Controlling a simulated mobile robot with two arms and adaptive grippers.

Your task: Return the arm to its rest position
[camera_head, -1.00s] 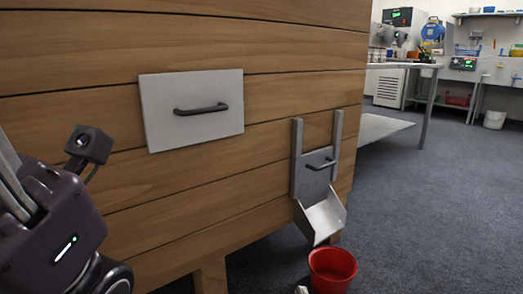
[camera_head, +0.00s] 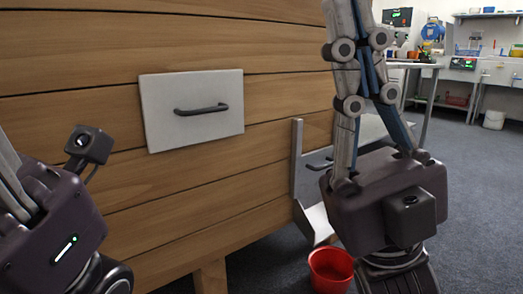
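My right gripper (camera_head: 355,50) stands upright at the right of centre, its dark body low and its pale, jointed fingers rising past the top edge. The fingers lean close together towards the top, but their tips are cut off, so their opening is unclear. No held thing shows in the visible part. It stands in front of the chute (camera_head: 316,224) and hides part of it. My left gripper (camera_head: 14,188) is at the lower left; its dark body shows, while its fingers run out of the left edge.
A wooden bin (camera_head: 190,200) fills the left and middle, with a grey handled panel (camera_head: 160,125) on its face. A red bucket (camera_head: 328,270) stands on the floor below the chute, partly beside my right gripper. Open carpet (camera_head: 485,200) lies at right; a bench stands behind.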

